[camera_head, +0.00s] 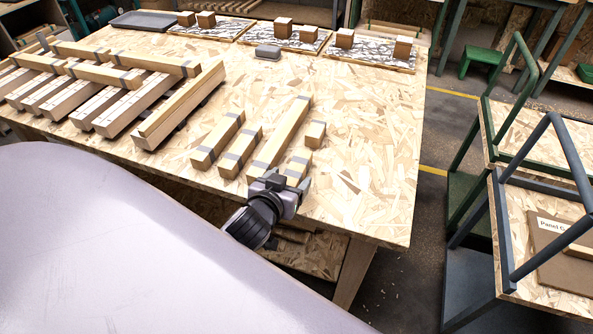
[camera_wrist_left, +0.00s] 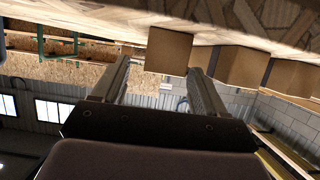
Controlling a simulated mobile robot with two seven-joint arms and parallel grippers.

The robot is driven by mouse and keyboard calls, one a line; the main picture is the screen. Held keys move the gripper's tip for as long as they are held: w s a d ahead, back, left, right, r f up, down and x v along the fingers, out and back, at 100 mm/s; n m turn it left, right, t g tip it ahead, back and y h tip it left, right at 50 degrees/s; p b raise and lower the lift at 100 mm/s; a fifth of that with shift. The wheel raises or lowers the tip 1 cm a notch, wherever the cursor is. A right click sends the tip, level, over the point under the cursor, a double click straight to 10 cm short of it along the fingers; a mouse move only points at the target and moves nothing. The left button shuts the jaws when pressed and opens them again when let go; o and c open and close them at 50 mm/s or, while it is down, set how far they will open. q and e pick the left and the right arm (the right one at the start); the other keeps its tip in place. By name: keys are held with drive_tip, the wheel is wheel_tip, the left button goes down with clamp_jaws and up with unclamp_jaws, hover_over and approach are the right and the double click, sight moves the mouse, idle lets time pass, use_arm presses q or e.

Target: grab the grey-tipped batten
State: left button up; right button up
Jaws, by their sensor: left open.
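Several light wooden battens with grey bands lie on the chipboard table (camera_head: 370,150) in the head view. The longest of the loose group, a batten (camera_head: 279,138) with grey at its far end, lies just beyond my left gripper (camera_head: 286,181). Two more banded battens (camera_head: 217,141) (camera_head: 241,152) lie to the left. I cannot tell for certain which is the grey-tipped one. My left gripper is open; in the left wrist view a wooden end face (camera_wrist_left: 169,50) shows between its fingers, apparently not gripped.
A stack of longer battens (camera_head: 120,90) fills the table's left. Patterned boards with blocks (camera_head: 370,55) and a dark tray (camera_head: 143,21) lie at the back. The table's right side is clear; metal-framed carts (camera_head: 540,150) stand beyond.

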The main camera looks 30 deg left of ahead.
sight(293, 174)
use_arm(q)
drive_tip(key=shift+x, duration=1.8)
drive_tip(key=shift+a, duration=0.15)
drive_tip(key=shift+r, duration=0.1)
drive_tip(key=c, duration=1.1)
